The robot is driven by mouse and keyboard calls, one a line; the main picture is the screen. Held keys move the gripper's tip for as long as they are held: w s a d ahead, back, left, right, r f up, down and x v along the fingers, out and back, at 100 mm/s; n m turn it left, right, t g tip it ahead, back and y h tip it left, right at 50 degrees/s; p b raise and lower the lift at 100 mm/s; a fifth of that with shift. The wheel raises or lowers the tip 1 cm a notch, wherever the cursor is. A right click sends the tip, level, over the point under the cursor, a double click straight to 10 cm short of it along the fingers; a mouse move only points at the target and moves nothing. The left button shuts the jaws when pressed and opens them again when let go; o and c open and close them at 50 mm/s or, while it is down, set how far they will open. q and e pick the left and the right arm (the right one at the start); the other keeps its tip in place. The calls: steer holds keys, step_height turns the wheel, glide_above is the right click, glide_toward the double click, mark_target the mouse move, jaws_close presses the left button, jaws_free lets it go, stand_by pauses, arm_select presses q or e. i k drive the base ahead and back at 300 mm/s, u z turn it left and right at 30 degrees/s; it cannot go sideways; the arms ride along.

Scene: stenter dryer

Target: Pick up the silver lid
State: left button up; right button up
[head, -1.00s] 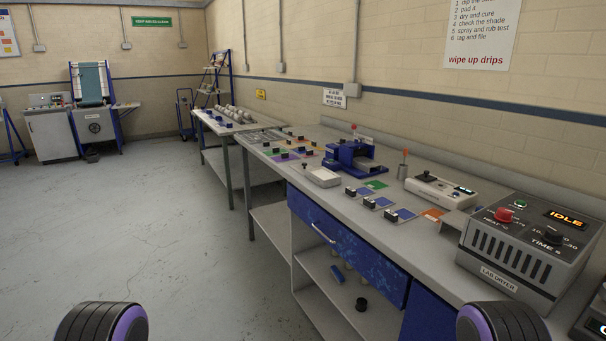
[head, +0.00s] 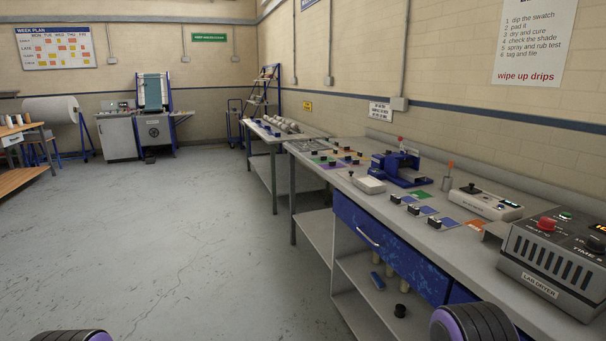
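I cannot make out a silver lid in the head view. A long grey workbench (head: 408,228) runs along the right wall with small items on it, too small to tell in detail. A small grey metal cup (head: 447,183) holds a stick with an orange tip. Neither of my grippers is in view; only rounded black and purple parts of my arms show at the bottom edge.
A lab dryer (head: 550,254) stands at the bench's near right end. A blue press-like device (head: 400,170) and a pale box (head: 369,184) stand farther along. A second table (head: 272,135) follows behind. The floor (head: 150,230) at left is open.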

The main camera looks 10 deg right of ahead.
mark_target(348, 175)
steer(key=u, duration=0.5)
steer(key=i, duration=1.6)
steer(key=z, duration=0.55)
